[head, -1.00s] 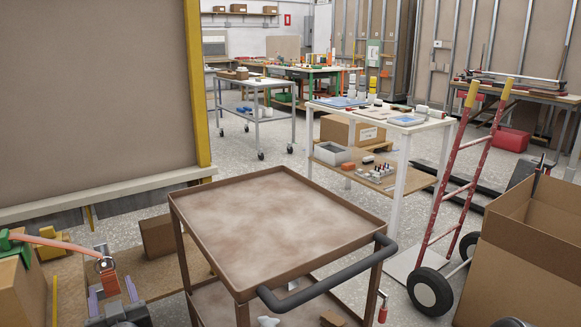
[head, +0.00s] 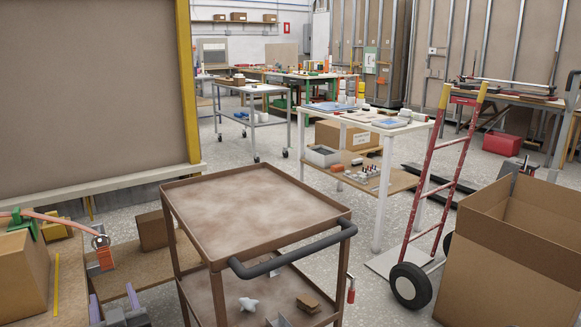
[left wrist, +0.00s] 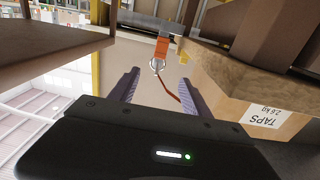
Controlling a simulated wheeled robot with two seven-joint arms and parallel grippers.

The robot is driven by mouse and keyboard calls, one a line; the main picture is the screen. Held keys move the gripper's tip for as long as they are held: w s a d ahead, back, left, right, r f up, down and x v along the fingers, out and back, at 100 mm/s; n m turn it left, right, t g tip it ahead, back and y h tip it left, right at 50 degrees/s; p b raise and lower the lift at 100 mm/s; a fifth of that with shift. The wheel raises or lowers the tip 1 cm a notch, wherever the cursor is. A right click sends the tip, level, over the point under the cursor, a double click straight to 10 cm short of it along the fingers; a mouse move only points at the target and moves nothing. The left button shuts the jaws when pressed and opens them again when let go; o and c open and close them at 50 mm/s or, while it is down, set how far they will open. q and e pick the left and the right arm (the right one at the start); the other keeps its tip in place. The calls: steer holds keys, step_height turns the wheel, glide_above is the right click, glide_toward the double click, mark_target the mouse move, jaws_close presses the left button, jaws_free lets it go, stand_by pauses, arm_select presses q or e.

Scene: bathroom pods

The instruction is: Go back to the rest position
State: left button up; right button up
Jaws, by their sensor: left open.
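My left gripper (head: 114,304) is low at the left edge of the head view, partly cut off by the bottom of the picture. Its two purple fingers stand apart with nothing between them. In the left wrist view the open fingers (left wrist: 156,92) point toward an orange piece (left wrist: 162,48) with a metal ring (left wrist: 156,64), which lies beyond the fingertips. In the head view the ring with its orange strap (head: 100,241) is above my gripper, apart from it. My right gripper is not in view.
A brown two-shelf cart (head: 255,215) with a dark handle stands in front. A cardboard box (left wrist: 225,90) is right of my left gripper in the wrist view. A red hand truck (head: 440,170) and an open carton (head: 510,255) stand at right. Workbenches fill the back.

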arm_select(q)
steer(key=s+d+f+m+g+h, duration=0.15)
steer(key=d+f+h, duration=0.35)
steer(key=d+f, duration=0.55)
steer(key=d+f+m+g+h, duration=0.1)
steer(key=d+f+g+h, duration=0.2)
steer(key=d+f+h, duration=0.75)
steer(key=s+d+f+m+g, duration=0.2)
steer(key=s+d+f+g, duration=0.35)
steer(key=s+f, duration=0.6)
steer(key=s+d+f+m+g, duration=0.1)
steer(key=s+d+f+g, duration=0.4)
steer(key=s+f, duration=0.65)
step_height(320, 180, up, 18)
steer(key=d+t+p, duration=0.1)
steer(key=p, duration=1.6)
steer(key=shift+r+p, duration=0.25)
steer(key=shift+p, duration=0.05)
steer(key=shift+y, duration=0.25)
